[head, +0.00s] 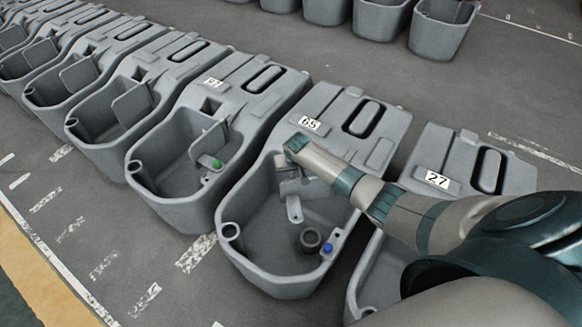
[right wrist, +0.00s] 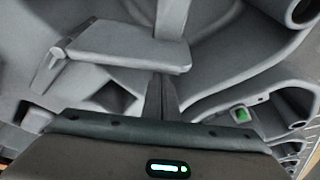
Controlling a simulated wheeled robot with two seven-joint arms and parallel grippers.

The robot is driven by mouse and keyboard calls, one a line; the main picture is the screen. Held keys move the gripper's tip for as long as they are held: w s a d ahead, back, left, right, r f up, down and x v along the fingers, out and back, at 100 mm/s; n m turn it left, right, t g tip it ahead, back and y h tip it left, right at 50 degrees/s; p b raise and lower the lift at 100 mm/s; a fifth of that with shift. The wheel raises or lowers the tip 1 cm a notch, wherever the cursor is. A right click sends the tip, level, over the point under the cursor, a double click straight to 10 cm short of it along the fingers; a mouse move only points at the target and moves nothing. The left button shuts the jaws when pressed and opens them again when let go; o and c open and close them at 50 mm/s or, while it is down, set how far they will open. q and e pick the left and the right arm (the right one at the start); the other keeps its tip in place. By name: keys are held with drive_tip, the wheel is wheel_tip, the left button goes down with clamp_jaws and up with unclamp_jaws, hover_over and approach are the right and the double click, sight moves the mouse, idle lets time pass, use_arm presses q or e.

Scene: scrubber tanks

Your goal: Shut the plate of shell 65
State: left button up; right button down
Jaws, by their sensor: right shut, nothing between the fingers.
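Shell 65 (head: 228,205) is a grey open tank in the middle of the head view, with its number label (head: 310,123) on the top. My right arm reaches over it from the right. My right gripper (right wrist: 160,78) is shut and empty inside the shell, its fingertips close to the edge of a grey plate (right wrist: 125,43). I cannot tell whether they touch. In the head view the plate (head: 308,188) is partly hidden under my wrist, with a pale strip hanging below it. How far the plate is swung is unclear. My left gripper is out of view.
A dark round pipe (head: 311,238) and a blue knob (head: 327,248) are at the shell's front right. Shell 27 (head: 460,155) stands close on the right. The left neighbour has a green knob (head: 217,163). More shells line the left and back. Floor is clear in front.

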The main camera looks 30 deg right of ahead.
drive_tip(key=shift+s+a+r+n+p, duration=0.15)
drive_tip(key=shift+s+n+p, duration=0.15)
drive_tip(key=shift+s+p, duration=0.2)
drive_tip(key=shift+s+a, duration=0.1)
drive_tip(key=shift+s, duration=0.1)
use_arm(q)
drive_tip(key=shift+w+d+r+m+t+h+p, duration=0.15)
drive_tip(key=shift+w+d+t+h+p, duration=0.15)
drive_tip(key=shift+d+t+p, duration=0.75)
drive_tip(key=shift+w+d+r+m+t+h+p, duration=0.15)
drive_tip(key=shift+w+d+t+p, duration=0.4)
drive_tip(key=shift+p, duration=0.9)
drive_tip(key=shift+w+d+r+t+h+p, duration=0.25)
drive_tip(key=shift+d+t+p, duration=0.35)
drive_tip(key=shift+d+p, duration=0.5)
use_arm(e)
drive_tip(key=s+n+y, duration=0.2)
drive_tip(key=s+n, duration=0.5)
drive_tip(key=s, duration=0.4)
drive_tip(key=shift+s+d+y, duration=0.2)
drive_tip(key=shift+s+y, duration=0.15)
drive_tip(key=shift+y, duration=0.05)
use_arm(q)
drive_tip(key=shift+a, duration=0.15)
use_arm(e)
drive_tip(key=shift+f, duration=0.2)
drive_tip(key=shift+r, duration=0.1)
